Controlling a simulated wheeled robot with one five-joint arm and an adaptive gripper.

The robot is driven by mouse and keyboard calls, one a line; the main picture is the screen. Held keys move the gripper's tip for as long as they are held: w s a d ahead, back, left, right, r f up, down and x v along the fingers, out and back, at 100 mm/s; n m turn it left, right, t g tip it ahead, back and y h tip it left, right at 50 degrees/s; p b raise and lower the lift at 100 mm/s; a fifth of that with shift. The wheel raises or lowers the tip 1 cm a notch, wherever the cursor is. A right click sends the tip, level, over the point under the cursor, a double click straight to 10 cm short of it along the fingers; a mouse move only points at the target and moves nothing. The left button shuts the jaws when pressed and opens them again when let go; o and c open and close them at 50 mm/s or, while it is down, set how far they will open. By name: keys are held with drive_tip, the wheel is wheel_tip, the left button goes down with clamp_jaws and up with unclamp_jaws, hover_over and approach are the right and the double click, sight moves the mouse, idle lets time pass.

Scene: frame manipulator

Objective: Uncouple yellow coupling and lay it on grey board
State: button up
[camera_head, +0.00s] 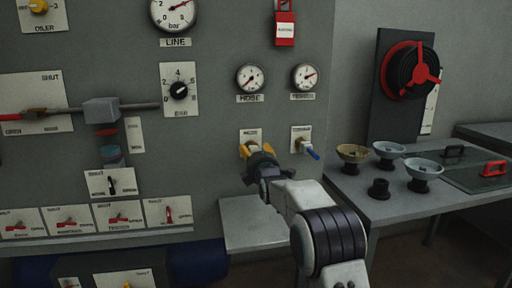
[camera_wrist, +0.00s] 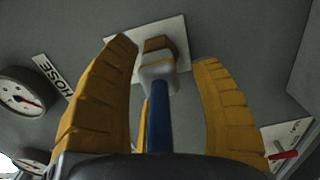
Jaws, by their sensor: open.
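My gripper (camera_head: 257,153) is at the left of two couplings on the grey panel, with its yellow-padded fingers apart. In the wrist view the open fingers (camera_wrist: 172,100) stand on either side of the coupling (camera_wrist: 158,68), apart from it. That coupling has a yellow-brown block on a pale plate, a pale collar and a blue stem running toward my palm. In the head view my fingers mostly hide it. A flat grey board (camera_head: 255,226) juts out below the panel, under my gripper; I cannot tell whether it is the task's board.
A second coupling with a blue end (camera_head: 308,149) sits just right of my gripper. Two gauges (camera_head: 250,78) are above. The right bench (camera_head: 400,205) carries several bowls, a dark cup (camera_head: 379,188) and a red handle (camera_head: 494,168). A red wheel (camera_head: 412,69) stands behind.

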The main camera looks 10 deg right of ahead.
drive_tip(key=shift+w+r+p, duration=0.15)
drive_tip(key=shift+r+p, duration=0.2)
drive_tip(key=shift+r, duration=0.45)
drive_tip(key=shift+d, duration=0.25)
drive_tip(key=shift+a+f+b, duration=0.15)
drive_tip(key=shift+f+b, duration=0.25)
drive_tip(key=shift+b, duration=0.2)
idle(0.7)
drive_tip(key=c, duration=1.1)
drive_tip(key=shift+a+f+b, duration=0.2)
drive_tip(key=shift+a+b, duration=0.1)
drive_tip(key=shift+b, duration=0.4)
drive_tip(key=shift+c, duration=0.2)
drive_tip(key=shift+f+b, duration=0.25)
drive_tip(key=shift+b, duration=0.2)
